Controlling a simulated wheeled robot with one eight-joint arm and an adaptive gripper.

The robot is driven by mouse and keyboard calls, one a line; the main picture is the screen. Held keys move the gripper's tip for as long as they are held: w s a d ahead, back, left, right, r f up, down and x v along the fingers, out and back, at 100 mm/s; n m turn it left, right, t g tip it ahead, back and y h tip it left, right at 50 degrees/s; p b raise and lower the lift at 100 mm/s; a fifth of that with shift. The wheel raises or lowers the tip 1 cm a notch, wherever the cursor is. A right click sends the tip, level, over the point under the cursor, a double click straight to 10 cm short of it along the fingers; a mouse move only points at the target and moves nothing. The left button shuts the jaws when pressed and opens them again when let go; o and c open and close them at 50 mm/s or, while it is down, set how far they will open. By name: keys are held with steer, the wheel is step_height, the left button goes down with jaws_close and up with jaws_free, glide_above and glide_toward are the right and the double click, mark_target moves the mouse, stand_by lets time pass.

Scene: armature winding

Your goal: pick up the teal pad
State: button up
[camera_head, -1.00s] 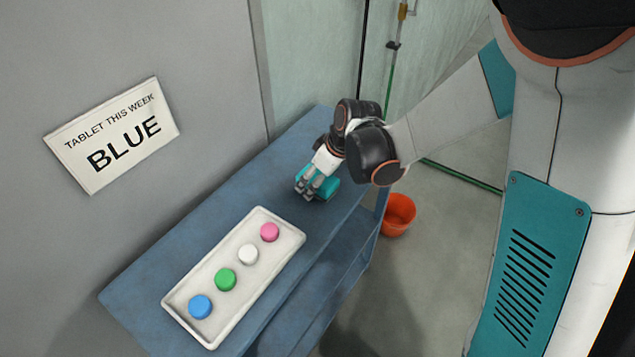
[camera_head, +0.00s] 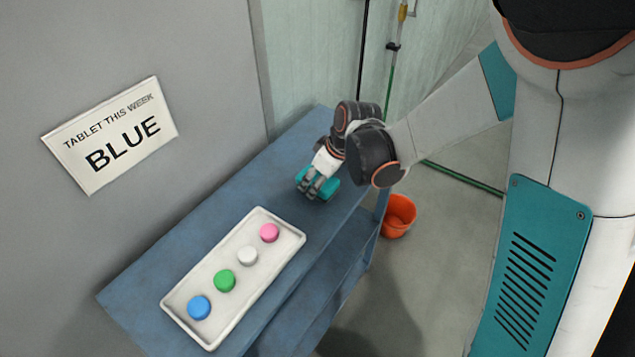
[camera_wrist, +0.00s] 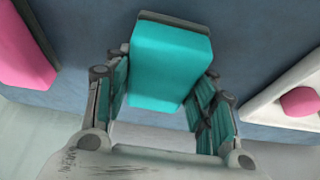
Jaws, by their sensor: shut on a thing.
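The teal pad (camera_head: 331,190) is a block at the far part of the blue bench top. My gripper (camera_head: 317,186) reaches down over it and is shut on it, with teal showing on both sides of the fingers. In the wrist view the pad (camera_wrist: 171,62) sits between the two fingers of my gripper (camera_wrist: 166,88), which have teal inner faces. I cannot tell whether the pad still touches the bench.
A white tray (camera_head: 222,288) on the blue bench (camera_head: 215,213) holds blue, green, white and pink tablets. A sign (camera_head: 112,135) reading "TABLET THIS WEEK BLUE" is on the grey wall. An orange bucket (camera_head: 398,216) stands on the floor beside the bench.

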steer(key=shift+r, duration=0.1)
step_height(320, 180, up, 20)
steer(key=p, duration=0.6)
steer(key=shift+r+p, duration=0.15)
steer(key=shift+p, duration=0.2)
steer(key=shift+s, duration=0.1)
